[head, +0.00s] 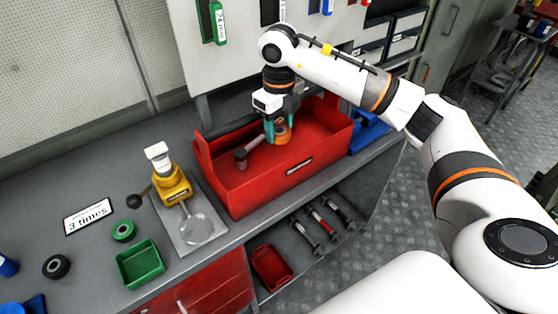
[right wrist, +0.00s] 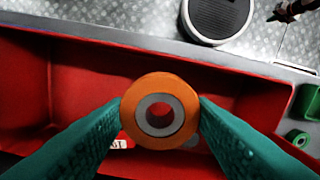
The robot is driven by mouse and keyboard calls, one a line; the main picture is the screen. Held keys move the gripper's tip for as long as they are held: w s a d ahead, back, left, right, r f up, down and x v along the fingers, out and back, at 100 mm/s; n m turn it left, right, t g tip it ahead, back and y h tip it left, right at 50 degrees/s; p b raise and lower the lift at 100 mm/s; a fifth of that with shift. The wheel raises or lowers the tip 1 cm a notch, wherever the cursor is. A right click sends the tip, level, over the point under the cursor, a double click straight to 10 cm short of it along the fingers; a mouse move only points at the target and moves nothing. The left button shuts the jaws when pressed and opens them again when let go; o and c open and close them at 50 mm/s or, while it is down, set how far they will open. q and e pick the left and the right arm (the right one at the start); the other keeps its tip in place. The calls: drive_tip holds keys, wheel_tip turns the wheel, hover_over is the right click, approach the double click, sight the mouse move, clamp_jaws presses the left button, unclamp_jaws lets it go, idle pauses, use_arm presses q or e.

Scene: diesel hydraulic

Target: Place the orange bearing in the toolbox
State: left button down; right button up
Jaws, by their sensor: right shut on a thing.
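The orange bearing (head: 281,137) is between the teal fingertips of my right gripper (head: 276,128), inside the outline of the red toolbox (head: 262,193) in the head view. In the right wrist view the orange bearing (right wrist: 160,111) shows as a ring with a grey inner race, and both fingers of the right gripper (right wrist: 160,115) touch its sides. The red toolbox (right wrist: 75,80) lies beneath it there. I cannot tell whether the bearing touches the toolbox floor. My left gripper is not in view.
A dark-headed tool (head: 243,156) lies in the toolbox. Left of it stand a yellow press (head: 172,186), a green bin (head: 140,263) and a green bearing (head: 123,231). A black bearing (head: 56,267) lies farther left. A blue bin (head: 369,136) is right of the toolbox.

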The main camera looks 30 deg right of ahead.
wheel_tip(320, 180, down, 13)
drive_tip(key=p, duration=0.3)
drive_tip(key=shift+f, duration=0.1)
